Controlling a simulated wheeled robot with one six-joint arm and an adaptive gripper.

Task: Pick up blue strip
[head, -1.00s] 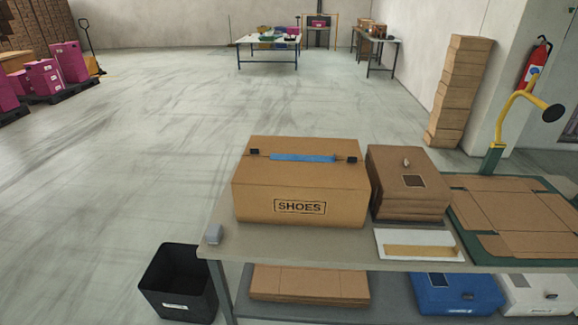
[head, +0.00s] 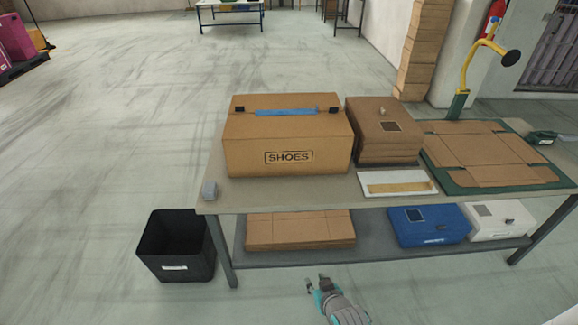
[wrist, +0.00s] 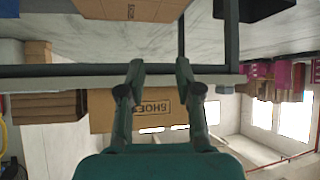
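The blue strip (head: 286,112) lies across the top of the brown SHOES box (head: 288,148), between two small black clips. The box stands on the workbench, left of its middle. My gripper (head: 322,282) is in front of the bench, low, below the level of the tabletop and well apart from the strip. In the wrist view my gripper (wrist: 158,80) shows its two fingers spread with nothing between them. That view looks upside down, with the SHOES box (wrist: 110,112) beyond the fingers. The strip cannot be made out there.
The workbench (head: 300,190) bears a brown box stack (head: 385,135), a white tray (head: 397,184) and flat cardboard on a green mat. A grey block (head: 209,190) sits at its left corner. A black bin (head: 176,247) stands on the floor at left. Lower shelf holds boxes.

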